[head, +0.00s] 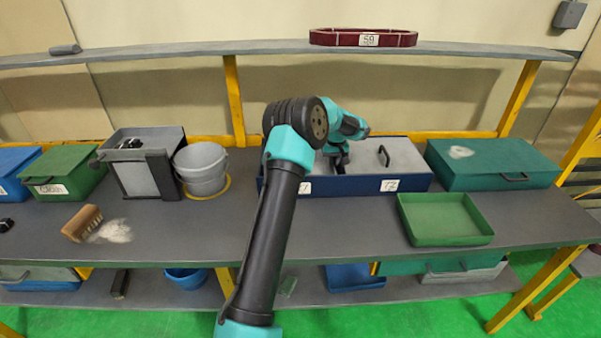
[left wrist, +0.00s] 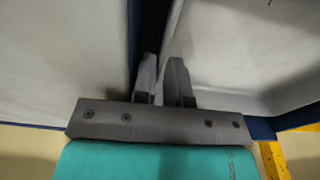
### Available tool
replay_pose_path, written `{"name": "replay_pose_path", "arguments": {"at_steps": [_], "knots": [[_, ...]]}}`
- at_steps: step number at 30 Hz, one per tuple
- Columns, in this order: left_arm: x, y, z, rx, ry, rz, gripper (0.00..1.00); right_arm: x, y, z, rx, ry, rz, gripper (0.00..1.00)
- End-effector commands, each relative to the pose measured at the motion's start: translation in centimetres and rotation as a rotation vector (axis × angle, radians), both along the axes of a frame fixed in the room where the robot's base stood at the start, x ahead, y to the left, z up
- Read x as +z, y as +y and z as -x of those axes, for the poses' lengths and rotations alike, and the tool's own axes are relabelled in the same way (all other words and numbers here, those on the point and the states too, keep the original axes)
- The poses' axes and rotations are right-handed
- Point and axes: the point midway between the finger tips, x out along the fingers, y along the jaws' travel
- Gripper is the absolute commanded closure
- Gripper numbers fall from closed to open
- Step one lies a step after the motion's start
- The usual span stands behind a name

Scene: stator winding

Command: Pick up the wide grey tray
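A wide blue box (head: 345,186) stands on the bench, and pale grey trays lie inside it. The right-hand grey tray (head: 398,153) has a dark handle; the left part of the box is mostly behind my arm. My left gripper (head: 339,162) points down into the box near its middle. In the left wrist view my left gripper's two fingers (left wrist: 163,80) are close together, with a narrow gap. They are beside a dark blue divider, where a pale grey tray wall (left wrist: 225,45) runs down towards the gap. I cannot tell whether they touch it. My right gripper is out of view.
Grey buckets (head: 203,170), a dark bin (head: 142,165) and a brush (head: 82,222) are at left.

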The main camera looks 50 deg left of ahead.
Motion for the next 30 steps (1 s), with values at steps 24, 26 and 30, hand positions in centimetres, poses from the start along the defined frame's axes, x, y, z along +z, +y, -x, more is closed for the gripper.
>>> {"name": "replay_pose_path", "arguments": {"at_steps": [24,26,30], "knots": [[0.02,0.00,0.00,0.001,0.000,0.000,1.00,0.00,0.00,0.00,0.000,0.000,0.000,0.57],[0.02,0.00,0.00,0.001,0.000,0.000,1.00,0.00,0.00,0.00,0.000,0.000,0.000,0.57],[0.02,-0.01,0.01,0.001,0.000,0.000,1.00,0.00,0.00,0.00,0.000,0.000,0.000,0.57]]}}
